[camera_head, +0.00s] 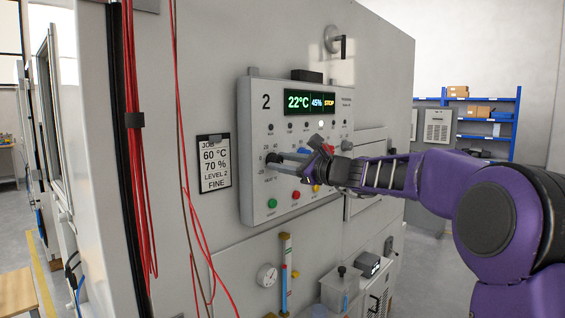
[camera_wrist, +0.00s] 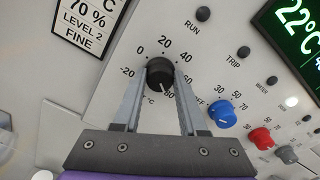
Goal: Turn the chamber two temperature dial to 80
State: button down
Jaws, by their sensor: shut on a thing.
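The chamber two control panel (camera_head: 258,95) carries a large "2" and a display (camera_head: 308,103) reading 22°C, 45% and STOP. The black temperature dial (camera_wrist: 160,72) sits at the panel's left, ringed by marks from -20 upward. Its white pointer line points down, close to the 80 mark, partly hidden between the fingers. My gripper (camera_wrist: 161,77) is shut on this dial, one finger on each side. In the head view my gripper (camera_head: 285,159) reaches the panel from the right and hides much of the dial row.
A blue knob (camera_wrist: 222,114), a red knob (camera_wrist: 260,138) and a grey knob (camera_wrist: 286,154) stand right of the dial. A job card (camera_head: 214,163) reads 60 °C, 70 %, level 2, fine. Red cables (camera_head: 140,170) hang at the left.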

jog(key=shift+c, duration=2.3)
grip_release()
jog(key=shift+a+r, duration=0.15)
jog(key=shift+s+d, duration=0.1)
jog(key=shift+d, duration=0.2)
jog(key=b+v, duration=0.2)
jog(key=v, duration=1.5)
jog(key=shift+a, duration=0.1)
